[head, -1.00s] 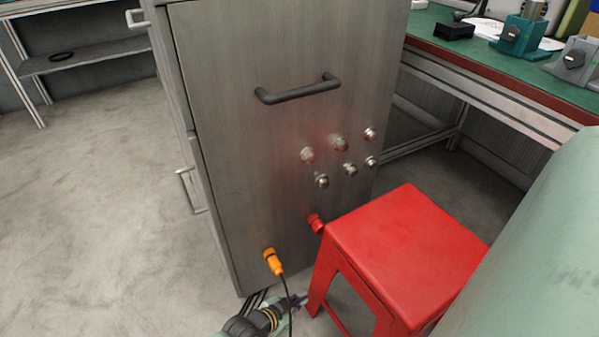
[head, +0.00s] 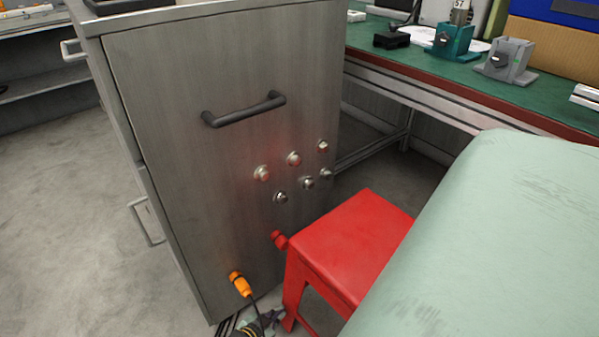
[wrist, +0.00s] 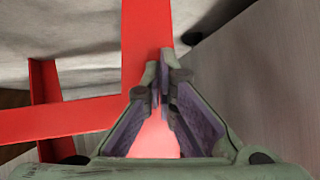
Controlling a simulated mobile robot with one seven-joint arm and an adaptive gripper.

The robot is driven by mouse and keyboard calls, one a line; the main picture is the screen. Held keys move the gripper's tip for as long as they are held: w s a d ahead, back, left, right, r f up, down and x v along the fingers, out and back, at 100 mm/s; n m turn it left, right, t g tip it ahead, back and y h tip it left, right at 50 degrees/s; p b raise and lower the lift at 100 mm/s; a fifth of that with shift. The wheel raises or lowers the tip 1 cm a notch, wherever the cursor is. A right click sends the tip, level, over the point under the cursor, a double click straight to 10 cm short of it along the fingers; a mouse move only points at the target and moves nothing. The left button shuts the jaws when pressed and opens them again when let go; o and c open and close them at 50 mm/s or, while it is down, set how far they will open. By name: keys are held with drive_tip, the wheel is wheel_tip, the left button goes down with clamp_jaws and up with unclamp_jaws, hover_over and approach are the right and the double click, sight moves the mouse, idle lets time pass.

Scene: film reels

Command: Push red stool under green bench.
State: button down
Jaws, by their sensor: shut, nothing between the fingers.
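The red stool (head: 345,240) stands upright on the floor beside the grey metal cabinet, its right part hidden behind my pale green arm. The green bench (head: 440,72) runs along the back right, beyond the stool, with open space beneath its top. My gripper (head: 272,318) is low at the bottom edge of the head view, by the stool's near left leg. In the wrist view my gripper (wrist: 160,78) has its fingers together and empty, with the red stool's frame (wrist: 148,40) right behind the fingertips. I cannot tell whether they touch it.
The grey cabinet (head: 180,110) with a black handle and several metal knobs stands left of the stool. Free floor (head: 70,220) lies left.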

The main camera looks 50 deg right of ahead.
drive_tip(key=shift+s+d, duration=1.05)
drive_tip(key=shift+d, duration=2.65)
drive_tip(key=shift+w+a+r+p, duration=0.15)
drive_tip(key=shift+w+a+r, duration=0.2)
drive_tip(key=shift+a, duration=0.85)
drive_tip(key=shift+w+a+r+p, duration=0.15)
drive_tip(key=shift+w+a+r, duration=0.15)
drive_tip(key=shift+a, duration=0.9)
drive_tip(key=shift+w+a+r+p, duration=0.15)
drive_tip(key=shift+w+a+r, duration=0.15)
drive_tip(key=shift+a, duration=0.9)
